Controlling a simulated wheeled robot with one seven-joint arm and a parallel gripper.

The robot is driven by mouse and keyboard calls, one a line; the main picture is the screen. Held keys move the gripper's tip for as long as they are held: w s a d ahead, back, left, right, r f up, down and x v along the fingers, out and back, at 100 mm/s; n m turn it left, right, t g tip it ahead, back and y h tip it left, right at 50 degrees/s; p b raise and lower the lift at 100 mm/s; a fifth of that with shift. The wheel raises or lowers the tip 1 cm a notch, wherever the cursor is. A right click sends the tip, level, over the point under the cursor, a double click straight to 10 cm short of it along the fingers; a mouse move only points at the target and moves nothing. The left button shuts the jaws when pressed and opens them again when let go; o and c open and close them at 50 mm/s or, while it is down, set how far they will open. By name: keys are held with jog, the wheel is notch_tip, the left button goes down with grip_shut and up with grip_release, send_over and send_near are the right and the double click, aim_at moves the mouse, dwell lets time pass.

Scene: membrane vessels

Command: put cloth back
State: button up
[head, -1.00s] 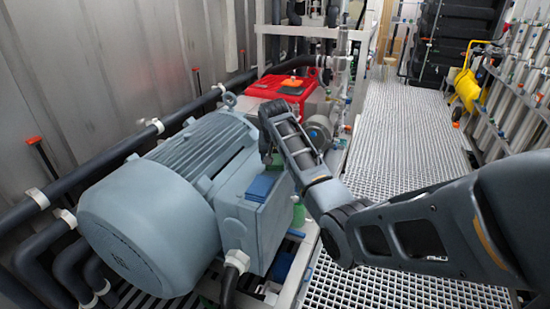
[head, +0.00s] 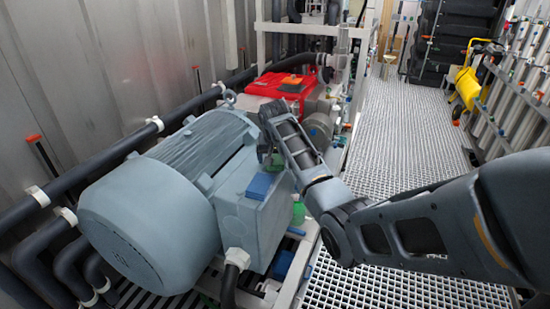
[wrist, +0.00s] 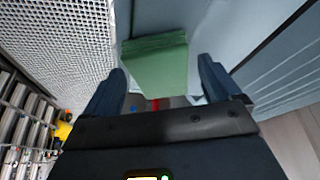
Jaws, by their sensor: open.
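A folded green cloth (wrist: 155,65) lies ahead of my gripper (wrist: 161,68) in the wrist view, seen between the two spread fingers. The fingers are open, and I cannot tell how close they are to the cloth. In the head view my gripper (head: 268,155) is over the near side of the big grey motor, partly hidden by its own links. A blue folded cloth (head: 262,186) lies on the motor's terminal box. A green thing (head: 299,212) shows beside the box. An orange cloth (head: 291,80) lies on the red cover.
The grey motor (head: 150,215) fills the left side, with dark pipes (head: 90,185) along the wall behind it. A red-covered machine (head: 270,86) stands beyond it. The grating walkway (head: 410,130) is clear. A yellow cart (head: 467,88) stands at the far right.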

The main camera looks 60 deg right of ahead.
jog(key=v, duration=1.2)
jog(key=shift+s+a, duration=0.1)
